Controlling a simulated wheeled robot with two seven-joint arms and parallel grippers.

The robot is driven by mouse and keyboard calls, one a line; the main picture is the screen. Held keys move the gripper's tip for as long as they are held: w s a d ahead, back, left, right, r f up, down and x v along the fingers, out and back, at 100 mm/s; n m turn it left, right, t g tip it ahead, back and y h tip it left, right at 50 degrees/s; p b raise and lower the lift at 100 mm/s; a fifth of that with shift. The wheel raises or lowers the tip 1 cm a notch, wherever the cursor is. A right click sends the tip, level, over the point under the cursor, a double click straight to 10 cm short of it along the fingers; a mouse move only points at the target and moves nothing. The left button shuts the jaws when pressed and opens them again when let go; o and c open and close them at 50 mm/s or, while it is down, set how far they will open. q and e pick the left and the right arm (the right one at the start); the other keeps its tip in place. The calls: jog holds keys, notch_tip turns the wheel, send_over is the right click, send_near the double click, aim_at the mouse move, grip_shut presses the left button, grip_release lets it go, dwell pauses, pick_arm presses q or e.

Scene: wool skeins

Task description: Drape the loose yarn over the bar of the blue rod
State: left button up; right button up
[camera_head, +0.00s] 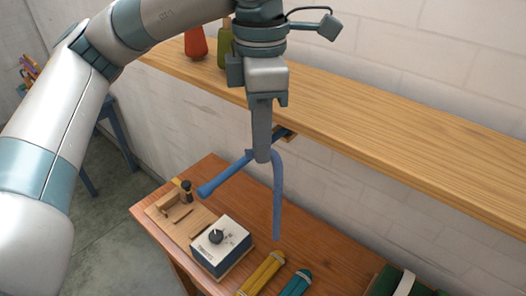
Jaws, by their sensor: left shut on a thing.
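My left gripper (262,157) points down in front of the shelf edge and is shut on the loose yarn (277,200), a blue strand. One length of the yarn hangs down to the right of the fingers. The blue rod (222,180) slants out below the shelf, its free end to the lower left. The fingertips are at the rod in the picture and hide part of it. I cannot tell whether the yarn touches or rests on the bar, as both are similar blue. My right gripper is not in view.
A wooden shelf (400,125) runs above, with a red bottle (196,43) and a green bottle (225,48). On the table (325,250) below are a box with a black knob (220,247), a wooden board (165,215), a yellow skein (262,273) and a teal skein (296,284).

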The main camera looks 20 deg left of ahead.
pick_arm(q)
notch_tip(320, 180, up, 8)
jog(key=p, duration=0.2)
jog(key=shift+w+a+r+p, duration=0.15)
jog(key=shift+a+p, duration=0.25)
dwell(0.4)
jog(key=w+a+f+p, duration=0.1)
jog(key=w+a, duration=0.3)
jog(key=a, duration=0.8)
jog(key=shift+w+a+f, duration=0.15)
jog(key=shift+w+f, duration=0.05)
jog(key=shift+f, duration=0.05)
jog(key=shift+f, duration=0.1)
dwell(0.5)
notch_tip(320, 180, down, 9)
jog(key=a+b, duration=0.1)
jog(key=b, duration=0.5)
jog(key=shift+w+a+f, duration=0.15)
jog(key=shift+w, duration=0.15)
jog(key=shift+b, duration=0.3)
